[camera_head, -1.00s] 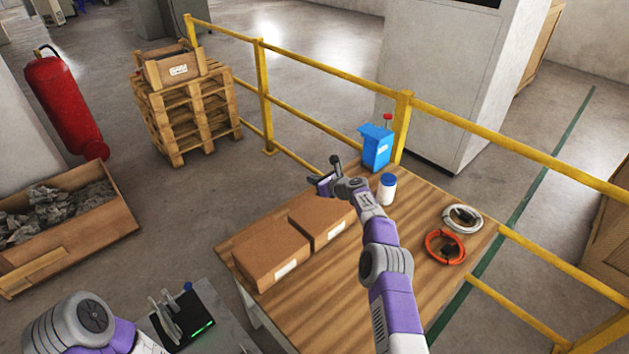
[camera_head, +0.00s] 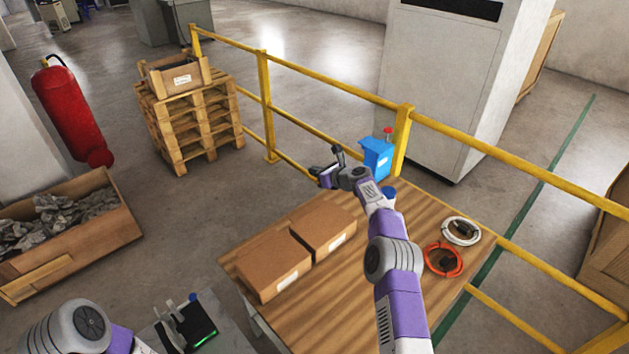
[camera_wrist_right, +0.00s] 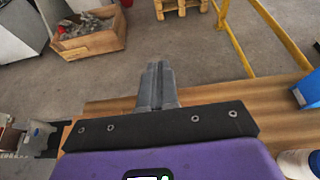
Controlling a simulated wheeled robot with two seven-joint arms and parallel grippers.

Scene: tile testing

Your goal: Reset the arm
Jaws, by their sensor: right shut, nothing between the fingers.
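My right arm reaches up over the wooden table (camera_head: 385,315) in the head view. Its gripper (camera_head: 327,165) is above the table's far side, left of the blue bin. In the right wrist view the two fingers (camera_wrist_right: 158,75) lie together, shut and empty, with the table's wooden top (camera_wrist_right: 215,95) below and floor beyond. My left arm shows only as a grey and purple joint at the lower left of the head view; its gripper is not in the picture.
Two cardboard boxes (camera_head: 272,265) lie on the table. A blue bin (camera_head: 377,158), a blue-capped bottle (camera_head: 389,192) partly hidden by my arm, and white (camera_head: 461,231) and orange (camera_head: 444,260) cable coils stand near. A yellow railing (camera_head: 330,142) runs behind. A black device (camera_head: 190,325) sits lower left.

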